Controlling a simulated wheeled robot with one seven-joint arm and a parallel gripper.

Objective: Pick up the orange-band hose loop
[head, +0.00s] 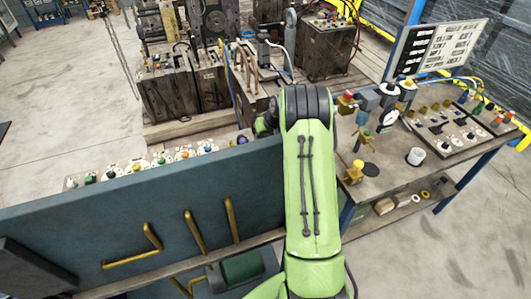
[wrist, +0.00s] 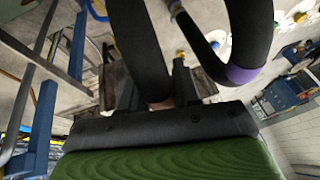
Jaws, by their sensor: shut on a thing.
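In the wrist view, my gripper (wrist: 156,88) has its two dark fingers on either side of a thick black hose (wrist: 140,45) and is shut on it. No orange band shows on the visible part of this hose. Right beside it, a black hose bend with a purple band (wrist: 243,74) curves up out of frame; I cannot tell whether it is part of the held hose. In the head view my green arm hides the gripper and what it holds. A small orange piece (head: 185,154) sits in the row behind the blue-grey panel.
The blue-grey panel (head: 100,225) with brass hooks stands in front, left of my arm. A row of coloured fittings (head: 137,168) runs behind its top edge. A cluttered bench (head: 385,170) is close at right. Heavy mould blocks (head: 180,85) stand behind. Floor is clear at far left.

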